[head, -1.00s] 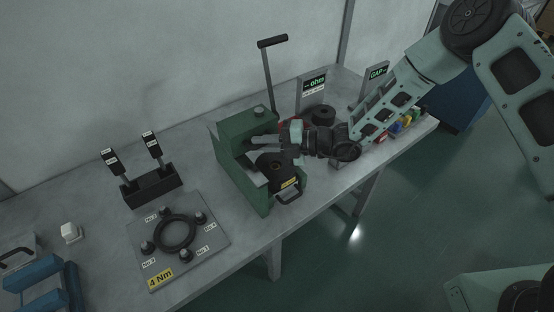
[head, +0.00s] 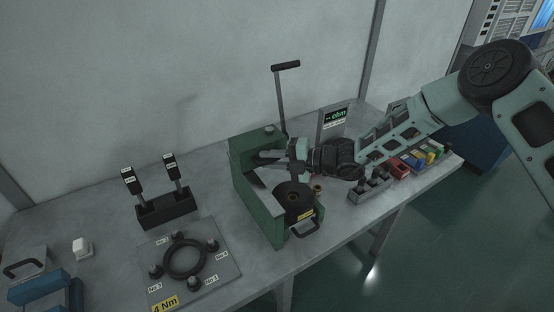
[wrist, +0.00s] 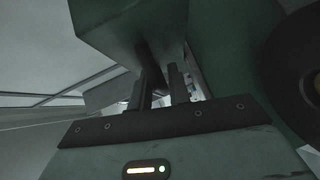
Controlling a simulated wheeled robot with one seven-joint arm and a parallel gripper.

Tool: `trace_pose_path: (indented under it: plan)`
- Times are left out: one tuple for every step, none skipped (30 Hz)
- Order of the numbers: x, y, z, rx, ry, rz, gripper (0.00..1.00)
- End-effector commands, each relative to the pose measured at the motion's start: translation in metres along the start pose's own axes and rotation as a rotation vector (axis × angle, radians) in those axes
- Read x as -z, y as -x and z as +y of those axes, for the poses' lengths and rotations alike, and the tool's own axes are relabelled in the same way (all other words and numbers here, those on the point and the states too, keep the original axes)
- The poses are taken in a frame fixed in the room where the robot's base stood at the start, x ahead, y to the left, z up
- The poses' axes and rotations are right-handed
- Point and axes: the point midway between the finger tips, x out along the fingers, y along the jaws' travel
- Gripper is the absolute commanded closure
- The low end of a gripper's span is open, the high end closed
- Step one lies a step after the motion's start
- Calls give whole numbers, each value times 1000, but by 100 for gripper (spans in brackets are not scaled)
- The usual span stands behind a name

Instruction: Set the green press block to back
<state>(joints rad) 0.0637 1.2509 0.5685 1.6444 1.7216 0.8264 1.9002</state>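The green press (head: 264,212) stands on the bench in the head view, a C-shaped frame with an upright black-handled lever (head: 285,66) behind it. My gripper (head: 260,157) reaches in from the right, under the press's top, with its two fingers pointing left. In the wrist view a green block (wrist: 128,30) is close above my fingers (wrist: 160,95), with a dark round rod (wrist: 152,72) below it. The fingers show a gap between them. Whether they touch the rod or block is hidden. A round black part (head: 293,194) sits low in the press.
A small brass-coloured piece (head: 318,188) is right of the black part. A plate with a black ring (head: 186,257) and two drivers in a black holder (head: 168,210) are left. The ohm meter (head: 334,116) and coloured bins (head: 398,168) are right.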

Motion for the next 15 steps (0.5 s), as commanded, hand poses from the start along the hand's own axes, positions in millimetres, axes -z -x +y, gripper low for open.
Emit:
trace_pose_path:
  plan:
    - [0,1,1,-3,1,0,80]
    - [0,2,1,-3,1,-1,80]
    - [-1,6,1,-2,1,-1,80]
    - [-1,9,0,-2,1,-2,80]
    - [-1,13,0,-2,1,-2,80]
    - [-1,20,-1,-2,0,-3,80]
    - [-1,26,-1,-1,0,-2,80]
    - [-1,32,-1,-1,1,-3,80]
    - [-2,41,-2,-1,1,-4,80]
    - [-2,48,-2,-1,1,-4,80]
    - [-2,56,-2,-1,1,-3,80]
    - [-2,65,-2,-1,1,-4,80]
    - [-2,72,-2,-1,1,-4,80]
    - [-2,80,-2,-1,1,-4,80]
    - [-2,89,-2,-1,1,-4,80]
